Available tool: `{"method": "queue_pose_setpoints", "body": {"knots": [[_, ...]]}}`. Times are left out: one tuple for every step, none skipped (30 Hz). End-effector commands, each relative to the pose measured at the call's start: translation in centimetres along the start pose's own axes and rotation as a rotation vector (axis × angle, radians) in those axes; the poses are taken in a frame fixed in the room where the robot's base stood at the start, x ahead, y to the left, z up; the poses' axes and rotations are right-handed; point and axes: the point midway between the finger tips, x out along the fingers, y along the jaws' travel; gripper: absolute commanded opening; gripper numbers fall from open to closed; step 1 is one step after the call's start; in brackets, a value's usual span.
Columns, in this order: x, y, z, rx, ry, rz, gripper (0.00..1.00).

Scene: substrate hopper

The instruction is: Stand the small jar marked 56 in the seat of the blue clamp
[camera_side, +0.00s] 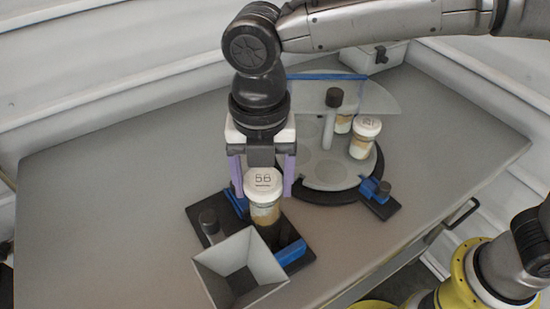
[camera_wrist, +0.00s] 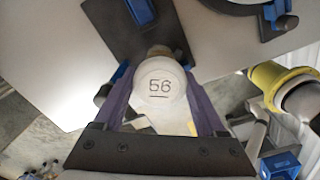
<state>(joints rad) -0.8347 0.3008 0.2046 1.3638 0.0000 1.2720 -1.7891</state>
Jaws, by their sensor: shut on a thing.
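The small jar marked 56 (camera_side: 264,210) is upright, with a white lid and a layered tan and pale body. Its lid with the number faces the camera in the wrist view (camera_wrist: 160,90). My gripper (camera_side: 264,192) is shut on the jar, with one purple finger on each side; these fingers also flank it in the wrist view (camera_wrist: 160,82). The blue clamp (camera_side: 290,253) is on a dark base plate, with blue parts either side of the jar. The jar is over the clamp area. Its bottom and the seat are not clearly seen, so I cannot tell whether it touches.
A grey square hopper (camera_side: 240,268) stands just in front of the clamp, beside a dark-topped post (camera_side: 209,221). The table's left side (camera_side: 110,200) is free.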

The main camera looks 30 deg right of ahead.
Motion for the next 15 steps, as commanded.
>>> {"method": "queue_pose_setpoints", "body": {"knots": [[0.2,0.0,0.0,-0.001,0.000,0.000,0.33],[0.4,0.0,0.0,-0.001,0.000,-0.001,0.33],[0.6,0.0,0.0,-0.001,0.000,-0.001,0.33],[0.9,0.0,0.0,-0.001,0.000,-0.001,0.33],[1.1,0.0,0.0,-0.001,0.000,-0.001,0.33],[1.4,0.0,0.0,-0.001,0.000,-0.001,0.33],[1.7,0.0,0.0,-0.001,0.000,-0.001,0.33],[2.0,0.0,0.0,0.000,0.000,0.000,0.33],[2.4,-0.1,0.0,0.000,0.000,-0.001,0.33],[2.6,-0.1,0.0,0.000,0.000,-0.001,0.33],[2.9,0.0,0.0,0.000,0.000,-0.001,0.33],[3.3,0.0,0.0,0.000,0.000,-0.001,0.33],[3.5,-0.1,0.0,0.000,0.000,-0.002,0.33],[3.8,-0.1,0.0,0.000,0.000,-0.001,0.33],[4.2,-0.1,0.0,0.000,0.000,-0.001,0.33]]}}
